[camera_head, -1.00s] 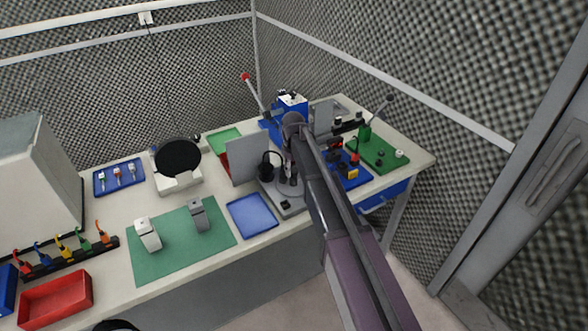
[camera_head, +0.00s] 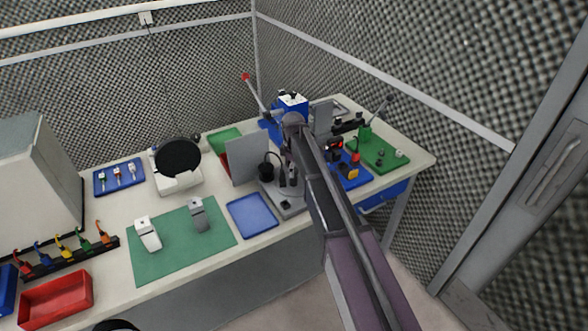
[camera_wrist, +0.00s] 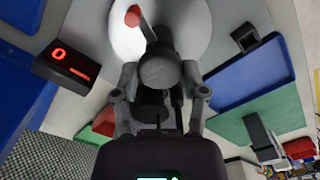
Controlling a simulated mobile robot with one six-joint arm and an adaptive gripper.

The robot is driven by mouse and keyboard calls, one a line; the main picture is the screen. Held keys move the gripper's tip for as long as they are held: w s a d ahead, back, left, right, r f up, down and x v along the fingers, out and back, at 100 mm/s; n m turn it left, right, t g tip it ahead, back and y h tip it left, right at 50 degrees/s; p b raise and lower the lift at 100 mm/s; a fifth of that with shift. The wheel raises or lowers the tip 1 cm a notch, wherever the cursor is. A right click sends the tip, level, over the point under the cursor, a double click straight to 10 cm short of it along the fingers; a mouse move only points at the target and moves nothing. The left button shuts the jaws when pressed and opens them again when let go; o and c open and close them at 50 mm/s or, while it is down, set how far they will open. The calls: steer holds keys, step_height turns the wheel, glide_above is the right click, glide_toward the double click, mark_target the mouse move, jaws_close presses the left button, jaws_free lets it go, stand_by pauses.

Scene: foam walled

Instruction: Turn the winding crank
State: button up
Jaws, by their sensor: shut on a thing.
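The winding crank's grey unit (camera_head: 291,207) stands on the bench right of the blue tray, with an upright grey panel behind it. In the wrist view the crank (camera_wrist: 160,70) shows as a dark grey round knob and arm before a pale disc (camera_wrist: 195,28), with a red-tipped piece (camera_wrist: 134,15) above. My gripper (camera_wrist: 160,100) is shut on the crank, a finger on each side of it. In the head view my gripper (camera_head: 288,172) is over the grey unit, partly hidden by my arm. A small black display (camera_wrist: 66,64) reads a red 0.
A blue tray (camera_head: 252,217) and a green mat (camera_head: 165,254) lie to the left. A blue device with a red-tipped lever (camera_head: 246,77) stands behind. A green board (camera_head: 378,150) with a lever is to the right. The floor in front is free.

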steer(key=shift+d+n, duration=0.1)
steer(key=shift+n, duration=1.7)
steer(key=shift+n, duration=0.4)
steer(key=o, duration=1.1)
steer(key=shift+f, duration=0.1)
steer(key=shift+o, duration=0.2)
